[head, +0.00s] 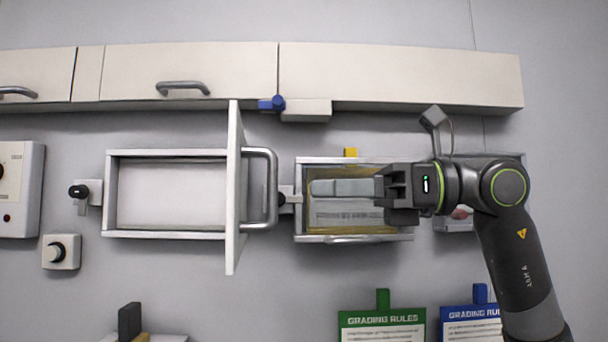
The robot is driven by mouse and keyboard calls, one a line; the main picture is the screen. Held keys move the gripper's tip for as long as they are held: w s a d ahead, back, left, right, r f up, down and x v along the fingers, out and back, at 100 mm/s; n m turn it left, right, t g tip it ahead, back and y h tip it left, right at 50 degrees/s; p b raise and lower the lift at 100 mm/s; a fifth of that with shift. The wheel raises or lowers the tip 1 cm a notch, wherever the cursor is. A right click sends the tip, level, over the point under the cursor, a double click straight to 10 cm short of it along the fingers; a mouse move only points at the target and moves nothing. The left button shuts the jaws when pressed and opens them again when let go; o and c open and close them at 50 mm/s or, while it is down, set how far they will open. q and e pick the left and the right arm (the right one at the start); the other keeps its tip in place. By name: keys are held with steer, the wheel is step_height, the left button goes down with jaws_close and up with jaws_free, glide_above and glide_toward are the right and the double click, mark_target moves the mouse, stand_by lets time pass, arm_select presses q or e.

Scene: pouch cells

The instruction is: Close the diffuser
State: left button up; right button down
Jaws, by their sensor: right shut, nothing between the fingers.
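A white panel (234,190) with a grey bar handle (272,188) shows nearly edge-on at the right end of an empty, pale-floored frame (165,235). This looks like the diffuser, standing open, though I cannot be sure which part bears that name. My right gripper (382,188) is shut and empty, right of the handle and well apart from it. It shows over a yellow-lined tray (303,225) holding a silvery flat pouch (340,188). The gripper hides the tray's right end. My left gripper is not in view.
Pale cabinets (400,75) run along the top. Black knobs on white blocks (61,251) sit at the left. A blue knob (277,103) is above the panel. Green (382,320) and blue (470,318) grading-rule cards stand at the bottom.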

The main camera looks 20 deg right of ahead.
steer(key=shift+p+x, duration=0.6)
steer(key=shift+x, duration=1.3)
steer(key=shift+d, duration=0.1)
